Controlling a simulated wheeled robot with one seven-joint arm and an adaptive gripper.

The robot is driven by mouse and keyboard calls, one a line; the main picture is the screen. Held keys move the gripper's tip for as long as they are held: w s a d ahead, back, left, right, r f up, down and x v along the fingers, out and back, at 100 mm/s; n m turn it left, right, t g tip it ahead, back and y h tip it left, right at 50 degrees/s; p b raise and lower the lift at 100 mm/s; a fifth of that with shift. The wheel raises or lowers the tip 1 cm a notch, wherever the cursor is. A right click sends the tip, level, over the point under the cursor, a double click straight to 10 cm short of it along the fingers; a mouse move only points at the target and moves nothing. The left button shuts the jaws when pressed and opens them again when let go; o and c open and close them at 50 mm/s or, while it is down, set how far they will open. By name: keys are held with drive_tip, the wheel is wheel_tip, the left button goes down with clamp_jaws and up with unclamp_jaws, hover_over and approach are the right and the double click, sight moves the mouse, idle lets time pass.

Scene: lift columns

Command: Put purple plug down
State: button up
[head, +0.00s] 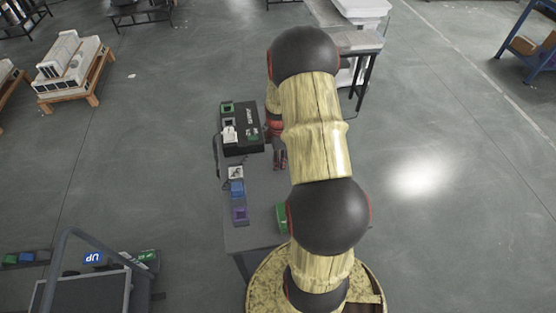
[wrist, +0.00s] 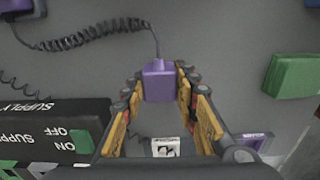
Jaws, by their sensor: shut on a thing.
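The purple plug (wrist: 159,82) is between the fingers of my gripper (wrist: 160,90) in the wrist view. My gripper is shut on it. A dark coiled cable (wrist: 95,36) runs from the plug to a purple piece (wrist: 14,5) at the top left edge. Grey surface shows around the plug; its height above that surface is hard to tell. In the head view my gripper (head: 280,158) hangs over the grey table (head: 257,190), beside the black box, partly hidden by my arm. The plug cannot be made out there.
The black supply box (head: 242,128) with green parts stands at the table's far end; it also shows in the wrist view (wrist: 45,128). White (head: 236,172), blue (head: 236,187) and purple (head: 239,214) blocks line the left edge. A green block (head: 282,217) is at right. The table's middle is clear.

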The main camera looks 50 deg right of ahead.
drive_tip(key=o, duration=1.1)
wheel_tip(320, 180, up, 12)
drive_tip(key=p, duration=0.2)
drive_tip(key=w+a+r+m+t, duration=0.1)
drive_tip(key=w+a+r+m, duration=0.15)
drive_tip(key=a+r, duration=0.85)
drive_tip(key=s+a+r+m+t, duration=0.3)
drive_tip(key=s+a+r+m, duration=0.15)
drive_tip(key=a+r, duration=0.9)
drive_tip(key=s+a+m, duration=0.1)
drive_tip(key=s+a, duration=0.2)
drive_tip(key=s+a+r+m+t, duration=0.1)
drive_tip(key=s+a, duration=0.2)
drive_tip(key=s+a+m, duration=0.1)
drive_tip(key=s+a, duration=0.2)
drive_tip(key=shift+a+r+t, duration=0.15)
drive_tip(key=shift+a+t, duration=0.15)
